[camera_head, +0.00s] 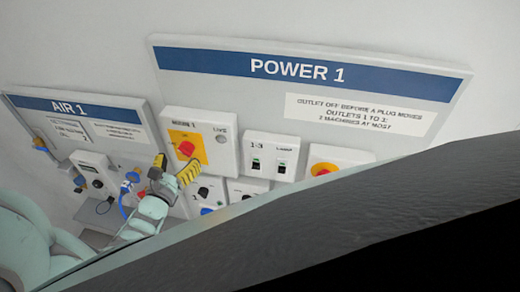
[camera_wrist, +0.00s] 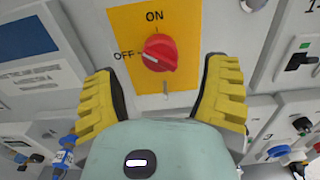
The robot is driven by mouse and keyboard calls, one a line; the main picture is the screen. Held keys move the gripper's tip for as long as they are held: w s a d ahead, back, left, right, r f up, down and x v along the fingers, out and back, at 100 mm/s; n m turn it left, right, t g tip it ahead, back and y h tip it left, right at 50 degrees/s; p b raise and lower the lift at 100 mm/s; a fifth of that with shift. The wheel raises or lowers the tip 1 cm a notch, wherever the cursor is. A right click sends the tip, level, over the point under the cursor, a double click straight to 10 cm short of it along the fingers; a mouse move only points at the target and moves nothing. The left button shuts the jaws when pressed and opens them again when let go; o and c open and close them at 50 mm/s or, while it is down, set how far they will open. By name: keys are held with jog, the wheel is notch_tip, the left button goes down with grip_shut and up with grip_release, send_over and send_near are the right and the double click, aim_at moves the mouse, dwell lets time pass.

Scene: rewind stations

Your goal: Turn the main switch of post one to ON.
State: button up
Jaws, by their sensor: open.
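The main switch of post one is a red rotary knob (camera_head: 186,148) on a yellow plate, on a white box left under the POWER 1 sign. In the wrist view the red knob (camera_wrist: 160,52) sits between the ON mark above and the OFF mark to its left. Its ridge lies roughly sideways, tilted, with its left end toward the OFF mark. My gripper (camera_head: 175,167) is at this box with its yellow fingers apart. In the wrist view my gripper (camera_wrist: 163,75) is open, one finger each side of the knob and a little below; no contact shows.
A grey LIVE lamp (camera_head: 221,138) is right of the knob. Sockets with plugs lie below. The AIR 1 panel (camera_head: 70,108) is to the left. A dark surface fills the lower right foreground.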

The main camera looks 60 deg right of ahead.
aim_at(184, 154)
jog(key=shift+b+x, duration=0.8)
jog(key=shift+x, duration=1.45)
jog(key=shift+c, duration=0.4)
jog(key=c, duration=1.1)
jog(key=shift+c, duration=0.2)
